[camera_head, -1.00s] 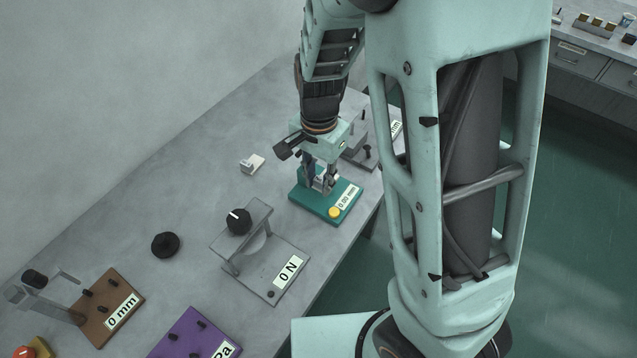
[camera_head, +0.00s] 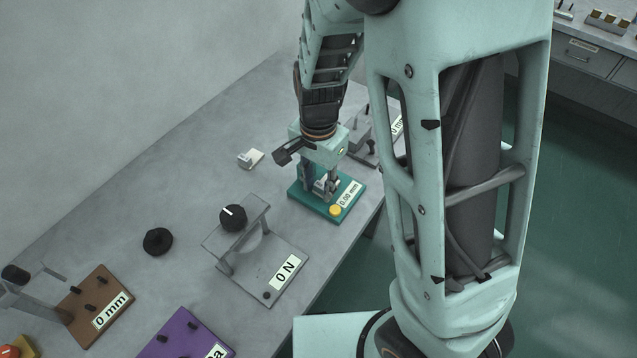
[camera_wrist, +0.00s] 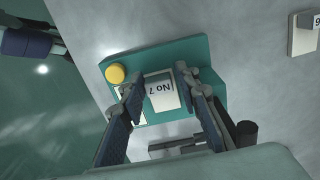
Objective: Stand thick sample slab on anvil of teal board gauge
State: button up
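The teal board gauge (camera_head: 313,204) stands on the bench with a yellow button and a readout of 0.00 mm. It also shows in the wrist view (camera_wrist: 200,50). A pale slab marked No 7 (camera_wrist: 162,90) is between my fingertips, over the teal board; I take it for the thick sample slab. My gripper (camera_wrist: 158,84) points down at the gauge, with a finger on each side of the slab, and appears shut on it. In the head view my gripper (camera_head: 321,184) partly hides the slab and the gauge. The anvil is hidden, and contact with it cannot be told.
Another pale labelled block (camera_wrist: 304,34) lies on the bench beside the gauge. A grey gauge (camera_head: 362,140) stands close behind. A 0 N fixture (camera_head: 262,270), a black round knob (camera_head: 157,241), a brown board (camera_head: 98,306) and a purple board (camera_head: 187,335) are nearer.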

aim_at(319, 187)
notch_tip(319, 187, up, 12)
jog(key=p, duration=0.2)
jog(key=shift+r, duration=0.15)
dwell(0.5)
